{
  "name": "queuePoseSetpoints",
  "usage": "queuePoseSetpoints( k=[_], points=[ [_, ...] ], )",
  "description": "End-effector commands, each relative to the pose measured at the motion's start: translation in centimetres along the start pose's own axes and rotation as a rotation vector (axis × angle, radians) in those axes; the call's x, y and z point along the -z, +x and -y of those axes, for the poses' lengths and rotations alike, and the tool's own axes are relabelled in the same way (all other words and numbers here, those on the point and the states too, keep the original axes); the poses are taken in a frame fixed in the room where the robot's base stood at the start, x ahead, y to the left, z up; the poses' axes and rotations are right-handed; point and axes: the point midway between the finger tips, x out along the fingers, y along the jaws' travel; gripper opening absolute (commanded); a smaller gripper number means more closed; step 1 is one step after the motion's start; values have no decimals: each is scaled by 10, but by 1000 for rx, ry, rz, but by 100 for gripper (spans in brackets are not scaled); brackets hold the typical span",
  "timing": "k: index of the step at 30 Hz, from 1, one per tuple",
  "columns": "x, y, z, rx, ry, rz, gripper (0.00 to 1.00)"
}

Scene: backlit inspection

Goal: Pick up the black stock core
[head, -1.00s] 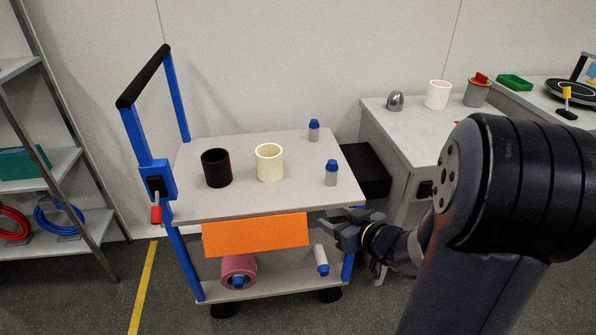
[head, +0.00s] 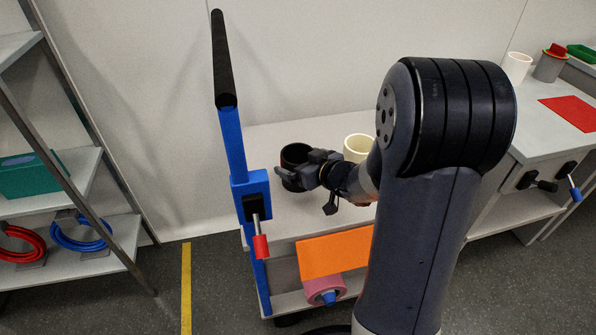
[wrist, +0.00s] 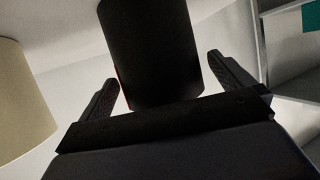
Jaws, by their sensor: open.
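The black stock core (head: 295,154) stands upright on the grey top of the cart, left of the cream core. In the head view my gripper (head: 289,176) is in front of it and hides its lower part. In the wrist view the black core (wrist: 150,50) fills the middle, with a thin red strip at its left edge. My gripper (wrist: 168,88) is open, with one finger on each side of the core's near end. I see gaps between both fingers and the core.
A cream core (head: 358,147) stands close by on the right, partly behind my arm. The cart's blue post and black handle (head: 222,60) rise at the left. An orange panel (head: 330,256) hangs at the front. A grey bench (head: 540,115) stands at the right.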

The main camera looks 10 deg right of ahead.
Motion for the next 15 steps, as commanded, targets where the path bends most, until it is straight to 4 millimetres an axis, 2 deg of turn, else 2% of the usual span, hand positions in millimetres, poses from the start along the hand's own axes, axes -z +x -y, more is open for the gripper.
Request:
queuePoseSetpoints(
  k=[3,11,15],
  points=[
    [-2,15,1,2,-2,0,100],
    [0,19,0,0,0,0,100],
    [0,18,0,0,0,0,91]
  ],
)
